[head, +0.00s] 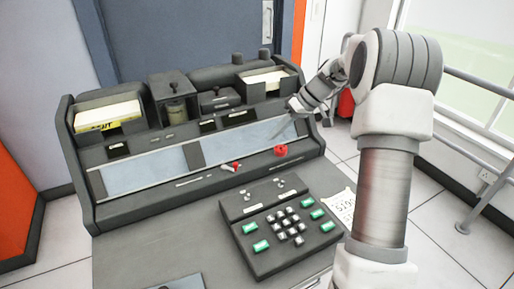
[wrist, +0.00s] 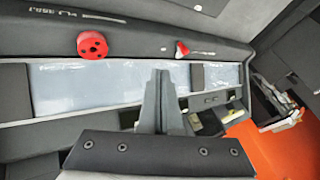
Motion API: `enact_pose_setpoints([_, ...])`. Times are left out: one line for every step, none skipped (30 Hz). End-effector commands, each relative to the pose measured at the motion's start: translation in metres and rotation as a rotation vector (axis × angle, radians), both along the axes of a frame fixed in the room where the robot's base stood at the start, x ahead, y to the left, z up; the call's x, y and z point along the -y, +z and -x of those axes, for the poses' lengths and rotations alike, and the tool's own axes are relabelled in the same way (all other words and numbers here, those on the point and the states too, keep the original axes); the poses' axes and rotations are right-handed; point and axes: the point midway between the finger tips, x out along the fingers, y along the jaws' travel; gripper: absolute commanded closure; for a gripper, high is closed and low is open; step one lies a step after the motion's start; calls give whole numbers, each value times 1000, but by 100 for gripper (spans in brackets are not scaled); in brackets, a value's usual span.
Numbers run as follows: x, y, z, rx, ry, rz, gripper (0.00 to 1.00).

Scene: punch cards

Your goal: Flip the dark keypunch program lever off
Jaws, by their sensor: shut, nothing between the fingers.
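The dark keypunch (head: 190,190) stands in front of me with its long sloped front. A small lever with a red tip (head: 231,167) sits on its lower ledge, right of the middle; it also shows as a red and pale tip in the wrist view (wrist: 182,48). Whether it stands on or off is hard to tell. My gripper (wrist: 163,74) is shut and empty. In the head view it hangs over the right part of the machine's pale panel, up and to the right of the lever and apart from it. In the wrist view the lever is just beyond the fingertips.
A round red knob (head: 281,150) sits on the same ledge, right of the lever. A keypad (head: 280,226) with green and grey keys lies on the desk in front. Card trays (head: 108,113) and a dark box stand on top. A printed paper (head: 342,205) lies right of the keypad.

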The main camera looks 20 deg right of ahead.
Motion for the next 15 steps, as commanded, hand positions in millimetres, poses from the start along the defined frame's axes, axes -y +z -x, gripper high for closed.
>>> enact_pose_setpoints([-4,-7,-1,-2,2,-1,100])
enact_pose_setpoints([-6,-11,-2,-2,2,-1,100])
enact_pose_setpoints([-10,-16,-3,-2,2,-2,100])
enact_pose_setpoints([-13,-21,-4,-2,2,-2,100])
enact_pose_setpoints([-17,-26,-5,-2,3,-1,100])
enact_pose_setpoints([-22,-33,-7,-4,3,-2,100])
enact_pose_setpoints([-25,-39,-8,-4,3,-2,100])
enact_pose_setpoints([-29,-44,-9,-4,3,-2,100])
enact_pose_setpoints([-34,-52,-11,-4,4,-1,100])
enact_pose_setpoints([-38,-57,-12,-3,3,-1,100])
enact_pose_setpoints([-41,-62,-13,-3,4,0,100])
enact_pose_setpoints([-46,-69,-15,-3,3,-1,100])
enact_pose_setpoints([-50,-74,-17,-3,3,-1,100])
enact_pose_setpoints([-53,-78,-17,-4,3,-2,100])
enact_pose_setpoints([-58,-82,-18,-2,3,-1,100])
